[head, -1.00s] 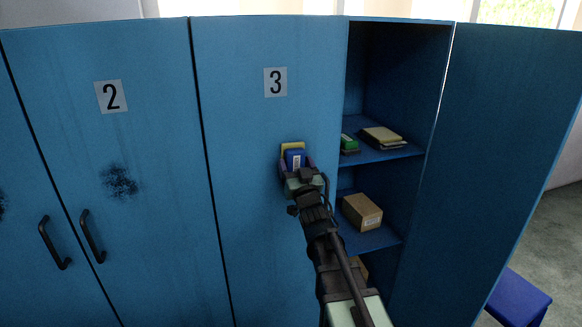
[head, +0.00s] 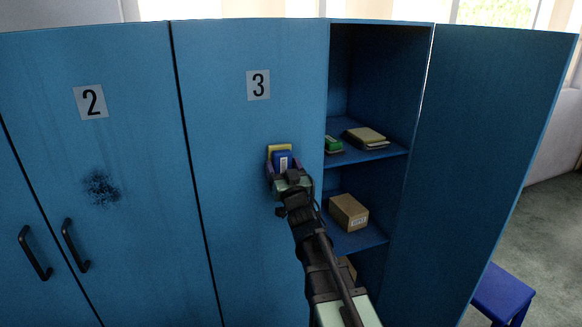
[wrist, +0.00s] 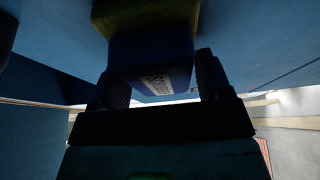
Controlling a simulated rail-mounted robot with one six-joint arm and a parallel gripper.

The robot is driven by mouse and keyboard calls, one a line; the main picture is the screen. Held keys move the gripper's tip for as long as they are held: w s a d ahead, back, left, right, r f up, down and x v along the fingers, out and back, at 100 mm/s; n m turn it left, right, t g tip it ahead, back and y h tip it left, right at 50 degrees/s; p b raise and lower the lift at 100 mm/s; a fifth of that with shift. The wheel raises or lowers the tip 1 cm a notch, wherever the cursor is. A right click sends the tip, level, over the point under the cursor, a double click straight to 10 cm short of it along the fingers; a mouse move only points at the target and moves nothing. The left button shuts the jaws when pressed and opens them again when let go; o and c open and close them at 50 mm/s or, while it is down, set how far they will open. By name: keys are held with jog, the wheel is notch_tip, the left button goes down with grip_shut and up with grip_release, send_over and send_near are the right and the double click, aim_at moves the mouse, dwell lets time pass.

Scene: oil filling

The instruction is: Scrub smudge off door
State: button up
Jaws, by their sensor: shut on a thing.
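A blue block with a yellow pad (head: 281,158) and a white label is held in front of blue door 3 (head: 250,220). My gripper (head: 284,170) is shut on this scrubber. In the wrist view the scrubber (wrist: 150,60) sits between my two dark fingers (wrist: 160,90). The yellow pad faces the door; I cannot tell whether it touches. A dark smudge (head: 101,187) is on door 2 (head: 135,130), left of my gripper. No smudge shows on door 3, though the patch behind the scrubber is hidden.
An open locker (head: 345,95) right of door 3 has shelves with a green item (head: 333,144), books (head: 367,137) and a cardboard box (head: 349,212). Its door (head: 485,150) stands open. Black handles (head: 75,245) stick out below the smudge. A blue stool (head: 502,290) is at lower right.

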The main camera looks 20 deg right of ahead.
jog(key=shift+s+a, duration=0.1)
jog(key=shift+a, duration=4.1)
jog(key=s, duration=0.6)
jog(key=shift+s, duration=0.1)
jog(key=s, duration=0.2)
jog(key=shift+s+d, duration=0.1)
jog(key=shift+s, duration=0.3)
